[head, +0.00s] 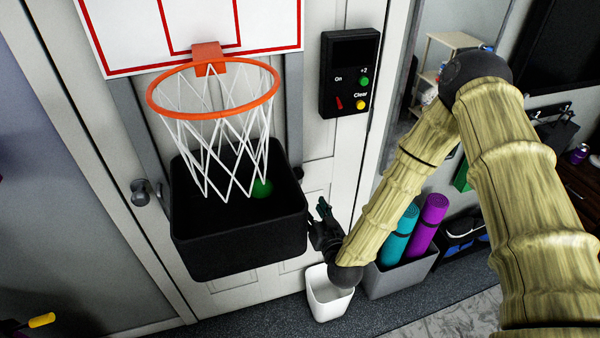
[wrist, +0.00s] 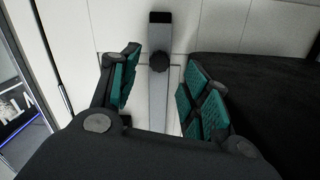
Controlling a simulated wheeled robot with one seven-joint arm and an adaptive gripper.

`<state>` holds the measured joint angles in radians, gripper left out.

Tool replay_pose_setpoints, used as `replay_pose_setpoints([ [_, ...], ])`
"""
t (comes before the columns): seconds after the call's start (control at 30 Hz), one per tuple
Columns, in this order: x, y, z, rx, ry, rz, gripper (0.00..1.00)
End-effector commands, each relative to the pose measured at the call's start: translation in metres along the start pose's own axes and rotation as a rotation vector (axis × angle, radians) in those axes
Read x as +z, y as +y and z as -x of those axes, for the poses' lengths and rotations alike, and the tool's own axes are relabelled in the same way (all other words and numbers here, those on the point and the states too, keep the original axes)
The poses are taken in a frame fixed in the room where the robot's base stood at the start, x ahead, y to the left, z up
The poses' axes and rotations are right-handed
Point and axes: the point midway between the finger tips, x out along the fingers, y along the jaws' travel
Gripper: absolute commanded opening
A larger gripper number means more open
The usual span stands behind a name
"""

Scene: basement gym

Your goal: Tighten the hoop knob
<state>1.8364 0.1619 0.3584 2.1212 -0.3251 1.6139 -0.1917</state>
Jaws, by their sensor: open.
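The hoop knob (wrist: 159,61) is a small dark round knob on a grey metal strip (wrist: 159,100) against the white door. In the wrist view it appears between the two green-padded fingers of my gripper (wrist: 160,78). The fingers are spread apart, one to each side in the picture, and hold nothing. I cannot tell how far the knob is beyond the fingertips. In the head view my gripper (head: 322,212) is just right of the black bin under the hoop. The hoop has an orange rim (head: 213,115), a white net and a white backboard (head: 120,35).
The black bin (head: 235,240) holds a green ball (head: 262,188). A scoreboard box (head: 350,45) hangs on the door. A white wastebasket (head: 328,305) stands below my gripper. A grey box (head: 400,275) holds rolled mats.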

Motion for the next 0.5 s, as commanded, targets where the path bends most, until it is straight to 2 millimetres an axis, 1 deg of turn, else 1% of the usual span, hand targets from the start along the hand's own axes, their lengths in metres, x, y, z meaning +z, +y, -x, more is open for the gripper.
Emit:
replay_pose_setpoints([
  [0.03, -0.010, -0.002, -0.005, -0.002, 0.030, -0.001, 0.47],
  [0.13, -0.021, -0.005, -0.011, -0.006, 0.067, -0.001, 0.47],
  [0.27, -0.025, -0.006, -0.019, -0.007, 0.078, -0.001, 0.47],
  [0.37, -0.027, -0.006, -0.031, -0.007, 0.077, 0.000, 0.47],
  [0.5, -0.029, -0.006, -0.053, -0.006, 0.076, -0.001, 0.47],
])
